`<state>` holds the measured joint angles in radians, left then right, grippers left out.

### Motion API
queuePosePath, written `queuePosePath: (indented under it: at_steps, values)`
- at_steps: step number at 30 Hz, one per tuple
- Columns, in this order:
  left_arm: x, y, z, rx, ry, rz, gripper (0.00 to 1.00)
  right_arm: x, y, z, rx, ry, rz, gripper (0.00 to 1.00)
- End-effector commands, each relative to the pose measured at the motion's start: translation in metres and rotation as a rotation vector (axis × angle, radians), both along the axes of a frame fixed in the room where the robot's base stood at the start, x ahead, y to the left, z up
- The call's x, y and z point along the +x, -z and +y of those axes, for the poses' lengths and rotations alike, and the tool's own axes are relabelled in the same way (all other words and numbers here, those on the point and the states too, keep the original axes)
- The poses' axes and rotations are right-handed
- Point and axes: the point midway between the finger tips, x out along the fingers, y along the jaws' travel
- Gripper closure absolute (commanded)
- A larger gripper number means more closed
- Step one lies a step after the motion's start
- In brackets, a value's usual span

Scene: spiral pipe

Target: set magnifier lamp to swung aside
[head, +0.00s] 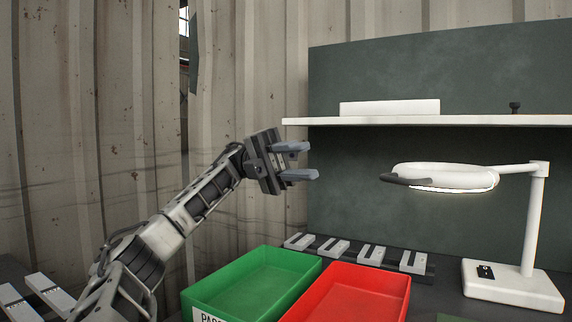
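The magnifier lamp stands on the bench at the right, with a white base (512,287), an upright post and a short arm. Its round white head (446,176) extends to the left of the post, with a lit underside and a dark handle (406,180) pointing left. My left gripper (305,161) is raised at the centre, to the left of the handle and apart from it. Its two grey fingers are spread and nothing is between them. My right gripper is not in view.
A white shelf (470,120) runs above the lamp head, with a white box (389,108) on it. A green bin (250,286) and a red bin (352,293) stand below. Several metal pieces on a dark rack (371,256) lie behind them. Space between gripper and handle is clear.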

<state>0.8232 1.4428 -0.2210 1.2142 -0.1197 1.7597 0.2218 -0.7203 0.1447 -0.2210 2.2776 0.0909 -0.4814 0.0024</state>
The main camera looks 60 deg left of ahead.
Motion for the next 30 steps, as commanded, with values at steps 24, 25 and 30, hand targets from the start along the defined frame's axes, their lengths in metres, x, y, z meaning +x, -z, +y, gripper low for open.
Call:
queuePosePath:
  at_steps: [24,25,30]
  values:
    - [-0.008,0.005,0.024,0.0,0.0,0.001,0.69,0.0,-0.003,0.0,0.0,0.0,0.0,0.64]
    - [-0.008,0.005,0.024,0.0,0.0,0.001,0.69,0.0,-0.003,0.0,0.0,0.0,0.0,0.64]
    - [-0.009,-0.003,0.024,0.0,0.0,0.0,1.0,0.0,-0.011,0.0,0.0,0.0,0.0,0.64]
